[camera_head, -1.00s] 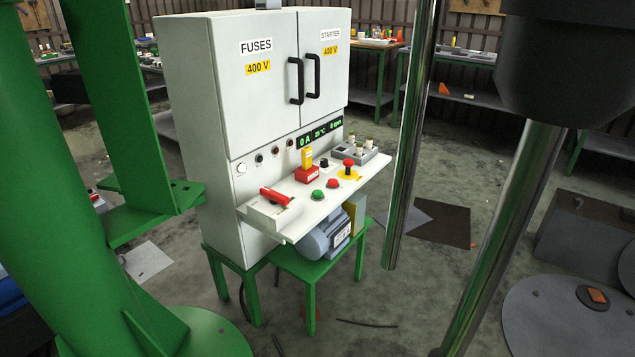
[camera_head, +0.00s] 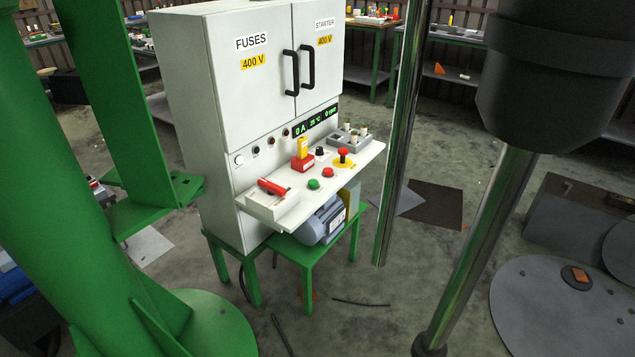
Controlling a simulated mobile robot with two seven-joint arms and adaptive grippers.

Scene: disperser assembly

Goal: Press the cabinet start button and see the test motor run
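The white cabinet (camera_head: 258,90) stands on a green stand, with its FUSES and STARTER doors closed. A sloping control shelf (camera_head: 352,167) juts from its front. On the shelf are a green button (camera_head: 313,184), a red button (camera_head: 328,172) and a red mushroom button on a yellow base (camera_head: 343,158). The green display (camera_head: 315,122) reads 0 A, a temperature and what looks like 0 rpm. The grey-blue test motor (camera_head: 322,222) sits below the shelf; no motion shows in it. Neither of my grippers is in view.
A red-handled switch (camera_head: 272,188) and a red block with a yellow top (camera_head: 302,158) also sit on the shelf. A green column (camera_head: 75,200) fills the left. Two shiny steel columns (camera_head: 485,225) stand at the right. Floor before the cabinet is mostly open, with loose cables (camera_head: 360,303).

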